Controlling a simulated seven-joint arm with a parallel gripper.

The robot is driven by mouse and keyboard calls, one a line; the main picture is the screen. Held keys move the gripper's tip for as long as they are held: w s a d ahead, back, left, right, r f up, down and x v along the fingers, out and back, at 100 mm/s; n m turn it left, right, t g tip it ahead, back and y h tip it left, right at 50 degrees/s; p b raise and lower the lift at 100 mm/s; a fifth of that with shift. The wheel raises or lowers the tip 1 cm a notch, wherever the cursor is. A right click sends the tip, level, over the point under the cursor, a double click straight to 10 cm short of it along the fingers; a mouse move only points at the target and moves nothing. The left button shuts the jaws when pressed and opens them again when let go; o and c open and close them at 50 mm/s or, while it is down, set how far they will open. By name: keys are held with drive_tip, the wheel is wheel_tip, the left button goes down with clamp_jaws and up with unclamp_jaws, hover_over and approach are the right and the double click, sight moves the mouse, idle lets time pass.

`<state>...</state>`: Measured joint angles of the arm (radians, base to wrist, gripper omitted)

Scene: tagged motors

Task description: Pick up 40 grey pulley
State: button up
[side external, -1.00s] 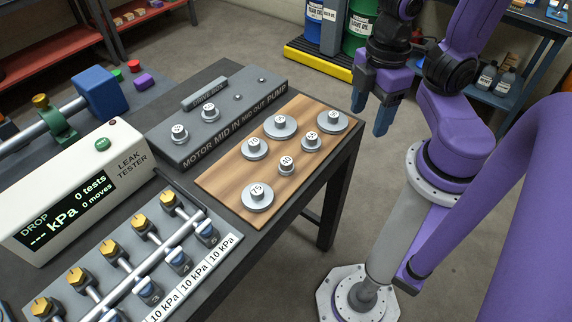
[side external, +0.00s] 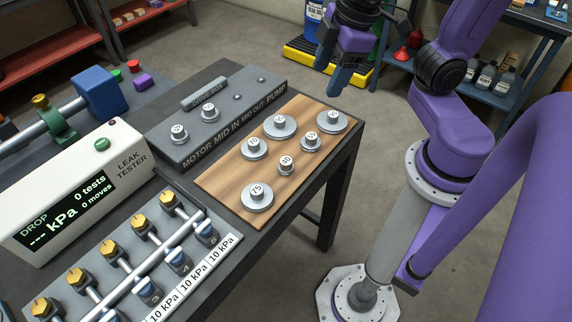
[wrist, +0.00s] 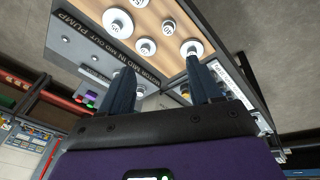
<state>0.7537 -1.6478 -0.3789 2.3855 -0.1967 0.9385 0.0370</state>
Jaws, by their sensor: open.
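Several grey pulleys with numbered white tops stand on a wooden board (side external: 222,180). One large pulley (side external: 257,199) at the near end seems to read 75. The others are a small pulley (side external: 286,167), a wide one (side external: 254,150), a wide one (side external: 280,127), a narrower one (side external: 311,143) and a wide one (side external: 332,122) at the far right. My gripper (side external: 332,80) is open and empty, above and beyond the board's far right corner. The wrist view shows its fingers (wrist: 160,72) apart, with pulleys beyond them.
A grey drive box (side external: 215,120) with two pulleys on it stands behind the board. A leak tester (side external: 75,190) and a valve manifold (side external: 130,265) occupy the table's left and front. A shelf of bottles (side external: 490,85) stands behind my arm.

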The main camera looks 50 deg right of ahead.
drive_tip(key=w+d+r+t, duration=0.1)
drive_tip(key=w+d+t, duration=0.3)
drive_tip(key=w+d, duration=0.55)
drive_tip(key=w+d+r+t, duration=0.1)
drive_tip(key=w+d+t, duration=0.4)
drive_tip(key=w, duration=0.8)
drive_tip(key=s+d+f+g+y, duration=0.1)
drive_tip(key=s+f+g+y, duration=0.25)
drive_tip(key=s, duration=0.95)
drive_tip(key=s+a+r+m+t+y, duration=0.15)
drive_tip(key=s+a+y, duration=0.6)
drive_tip(key=s, duration=0.75)
drive_tip(key=h, duration=0.2)
approach(290, 160)
drive_tip(key=shift+m, duration=0.25)
drive_tip(key=x, duration=0.5)
drive_tip(key=shift+x, duration=3.05)
